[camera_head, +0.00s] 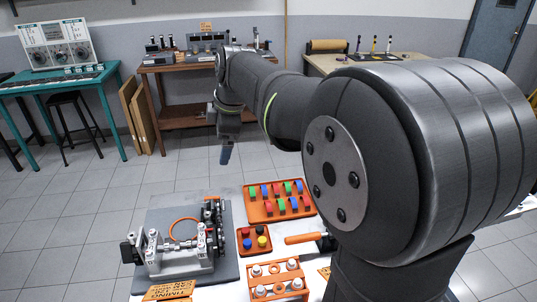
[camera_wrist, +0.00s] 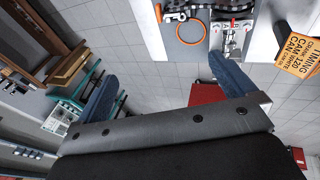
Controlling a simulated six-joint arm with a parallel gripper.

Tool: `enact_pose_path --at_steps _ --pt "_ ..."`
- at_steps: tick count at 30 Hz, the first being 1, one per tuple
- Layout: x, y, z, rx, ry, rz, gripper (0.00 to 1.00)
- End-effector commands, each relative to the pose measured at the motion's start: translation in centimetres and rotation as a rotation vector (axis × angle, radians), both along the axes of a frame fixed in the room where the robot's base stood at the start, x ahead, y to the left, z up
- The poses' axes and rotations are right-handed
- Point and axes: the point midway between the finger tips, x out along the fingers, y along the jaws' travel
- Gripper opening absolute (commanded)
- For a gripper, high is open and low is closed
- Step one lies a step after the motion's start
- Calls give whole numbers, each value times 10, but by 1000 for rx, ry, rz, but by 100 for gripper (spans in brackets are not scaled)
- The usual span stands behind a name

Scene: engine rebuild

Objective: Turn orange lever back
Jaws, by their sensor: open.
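The engine fixture (camera_head: 180,250) is a grey metal block on a dark mat at the front left of the table. A thin orange ring (camera_head: 172,228) stands on it, and it also shows in the wrist view (camera_wrist: 180,30). A small orange piece (camera_wrist: 158,12) is beside the ring; I cannot tell whether it is the lever. A longer orange handle (camera_head: 303,238) lies right of the fixture, partly hidden by my arm. My gripper (camera_head: 226,153) hangs above and behind the fixture, apart from it. Its blue fingers are spread and empty in the wrist view (camera_wrist: 162,68).
Orange timing cards (camera_head: 168,291) lie at the front. The air around my gripper is clear.

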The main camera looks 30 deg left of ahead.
Motion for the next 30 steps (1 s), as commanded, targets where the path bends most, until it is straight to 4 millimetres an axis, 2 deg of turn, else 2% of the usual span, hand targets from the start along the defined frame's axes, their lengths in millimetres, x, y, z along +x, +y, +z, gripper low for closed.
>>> enact_pose_path --at_steps 5,9,10,19,23,30 --pt "0 0 0 0 0 0 100" --pt "0 0 0 0 0 0 74" --pt "0 0 0 0 0 0 73" --pt "2 6 -4 -9 31 -57 73" --pt "8 21 -13 -33 106 -217 73" --pt "22 57 -39 -98 264 -651 73"
